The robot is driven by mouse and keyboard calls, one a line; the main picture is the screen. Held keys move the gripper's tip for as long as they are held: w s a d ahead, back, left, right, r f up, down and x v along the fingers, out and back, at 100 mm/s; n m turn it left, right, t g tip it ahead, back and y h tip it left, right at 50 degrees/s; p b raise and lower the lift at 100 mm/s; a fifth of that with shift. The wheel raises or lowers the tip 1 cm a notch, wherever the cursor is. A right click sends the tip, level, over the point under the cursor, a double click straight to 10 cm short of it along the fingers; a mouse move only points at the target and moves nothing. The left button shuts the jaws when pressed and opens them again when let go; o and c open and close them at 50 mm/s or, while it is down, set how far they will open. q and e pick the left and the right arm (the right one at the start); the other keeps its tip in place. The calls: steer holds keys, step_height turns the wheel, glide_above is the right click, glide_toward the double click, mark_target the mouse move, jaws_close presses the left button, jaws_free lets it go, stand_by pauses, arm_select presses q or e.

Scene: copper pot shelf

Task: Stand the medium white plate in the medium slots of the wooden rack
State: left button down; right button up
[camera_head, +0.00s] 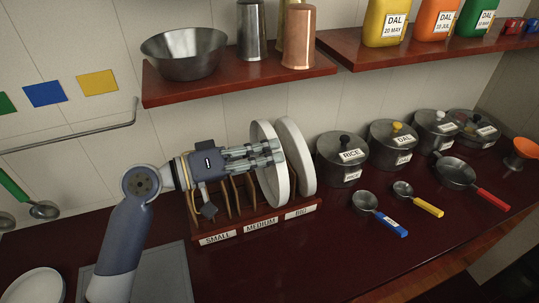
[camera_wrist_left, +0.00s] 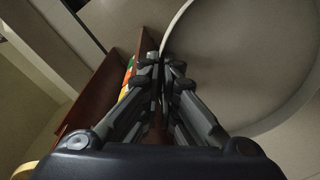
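Two white plates stand upright side by side in the wooden rack (camera_head: 240,231), labelled SMALL, MEDIUM and BIG. The left standing plate (camera_head: 267,193) is near the medium-big side; its exact slots are hard to tell. The right one (camera_head: 304,160) stands over the big side. My left gripper (camera_head: 279,153) points right, its fingers crossing in front of the left plate. In the left wrist view, the fingertips (camera_wrist_left: 165,68) are close together beside a large white plate rim (camera_wrist_left: 262,124); whether they grip it is unclear. My right gripper is not in view.
A small white plate (camera_head: 35,287) lies at the lower left by a grey board (camera_head: 160,275). Lidded pots (camera_head: 341,172), measuring cups and a red-handled pan (camera_head: 455,170) stand right of the rack. A shelf (camera_head: 240,84) hangs above. The front counter is clear.

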mark_target(264, 138)
arm_select(q)
steer(key=shift+w+a+f+b, duration=0.2)
steer(key=shift+w+a+b, duration=0.35)
steer(key=shift+w+b, duration=0.8)
steer(key=shift+w+a+f+b, duration=0.15)
steer(key=shift+w+a+b, duration=0.55)
steer(key=shift+w, duration=1.15)
steer(key=shift+w+a+f+b, duration=0.2)
steer(key=shift+w+a+b, duration=0.2)
steer(key=shift+w+b, duration=1)
step_height(264, 138, down, 4)
steer(key=shift+w+r+b, duration=0.15)
steer(key=shift+r+b, duration=0.1)
steer(key=shift+b, duration=0.85)
step_height(264, 138, down, 7)
steer(key=b, duration=0.5)
steer(key=shift+r, duration=0.15)
steer(key=shift+f+b, duration=0.65)
steer(key=shift+b, duration=0.1)
steer(key=c, duration=1.7)
jaws_free()
